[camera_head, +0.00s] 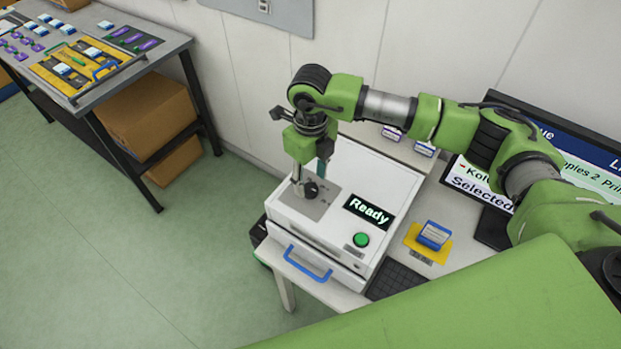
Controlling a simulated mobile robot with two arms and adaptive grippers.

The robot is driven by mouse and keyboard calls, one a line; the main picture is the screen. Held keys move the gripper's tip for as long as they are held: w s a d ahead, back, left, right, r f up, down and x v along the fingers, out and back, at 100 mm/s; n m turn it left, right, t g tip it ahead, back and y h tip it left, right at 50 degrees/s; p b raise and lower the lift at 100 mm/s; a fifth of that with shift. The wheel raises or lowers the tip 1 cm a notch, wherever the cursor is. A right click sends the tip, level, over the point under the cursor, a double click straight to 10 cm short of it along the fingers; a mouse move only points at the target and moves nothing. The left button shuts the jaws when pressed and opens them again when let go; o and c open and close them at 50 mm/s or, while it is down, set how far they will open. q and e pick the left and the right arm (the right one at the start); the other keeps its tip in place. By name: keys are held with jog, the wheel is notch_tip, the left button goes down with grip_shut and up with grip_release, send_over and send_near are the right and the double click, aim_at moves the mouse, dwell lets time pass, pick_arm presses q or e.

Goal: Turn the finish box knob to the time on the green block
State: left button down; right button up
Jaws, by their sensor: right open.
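The white finish box (385,178) stands on a small white table. Its black display reads "Ready" (368,212), with a round green button (361,240) below it. A dark knob (311,190) sits on a grey panel (318,208) on the left of its top. My right gripper (309,181) points down at the knob from above, open, with its fingers close about it; I cannot tell whether they touch. The knob's pointer and marks are too small to read. I cannot make out a green block with a time. My left gripper is not in view.
A blue handle (308,264) is on the box's front. A blue-and-white block (434,235) sits on a yellow pad to the right, near a monitor (484,180). A table (110,85) with trays and small blocks stands at upper left, boxes below. The floor between is clear.

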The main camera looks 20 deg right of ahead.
aim_at(310, 188)
notch_tip(310, 188, down, 2)
jog(key=shift+f+p, duration=0.3)
jog(key=shift+f, duration=0.15)
jog(key=shift+c, duration=0.2)
jog(key=c, duration=1)
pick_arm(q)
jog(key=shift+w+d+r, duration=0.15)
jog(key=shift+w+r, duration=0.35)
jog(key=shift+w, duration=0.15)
pick_arm(e)
jog(key=shift+c, duration=0.2)
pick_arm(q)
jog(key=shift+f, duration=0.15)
